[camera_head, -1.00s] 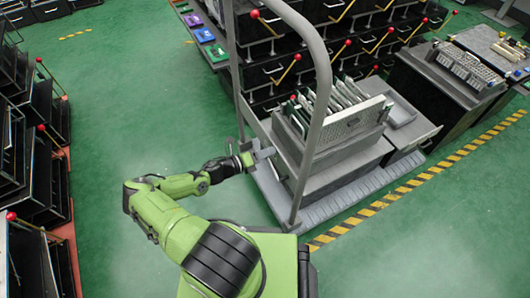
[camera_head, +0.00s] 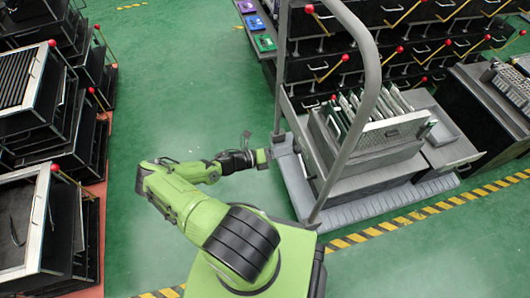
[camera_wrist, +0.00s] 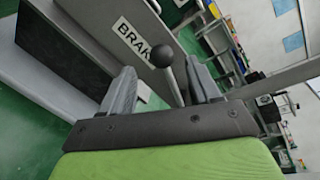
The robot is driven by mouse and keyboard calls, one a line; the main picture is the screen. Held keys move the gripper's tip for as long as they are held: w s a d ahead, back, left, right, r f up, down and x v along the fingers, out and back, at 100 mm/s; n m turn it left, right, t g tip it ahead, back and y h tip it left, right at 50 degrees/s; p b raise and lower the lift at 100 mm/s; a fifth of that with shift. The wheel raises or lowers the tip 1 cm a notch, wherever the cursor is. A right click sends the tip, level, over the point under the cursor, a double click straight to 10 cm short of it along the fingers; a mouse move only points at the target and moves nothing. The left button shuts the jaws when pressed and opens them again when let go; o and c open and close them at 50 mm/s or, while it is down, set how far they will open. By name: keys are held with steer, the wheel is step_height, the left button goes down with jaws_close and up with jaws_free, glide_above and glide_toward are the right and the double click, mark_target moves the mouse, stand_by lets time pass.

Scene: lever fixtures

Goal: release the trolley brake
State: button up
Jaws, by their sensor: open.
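The grey trolley (camera_head: 385,208) with a tall bent handle (camera_head: 369,85) stands right of centre in the head view. In the wrist view a brake lever with a dark round knob (camera_wrist: 160,53) and a thin shaft shows beside a white label (camera_wrist: 133,40) reading "BRAK", its end cut off by a finger. My gripper (camera_head: 264,158) is beside the left post of the trolley handle. In the wrist view my gripper (camera_wrist: 163,78) is open, with the knob and shaft seen between its two fingers. I cannot tell how far beyond the fingertips the lever is.
The trolley carries a grey box (camera_head: 365,150) with upright boards. Dark racks with red-knobbed levers (camera_head: 40,120) stand at left, and more drawers (camera_head: 420,45) at the back. A dark cabinet (camera_head: 490,110) is at right. Green floor (camera_head: 180,90) is clear between racks and trolley.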

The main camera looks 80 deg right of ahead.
steer(key=p+v, duration=0.1)
steer(key=v, duration=0.8)
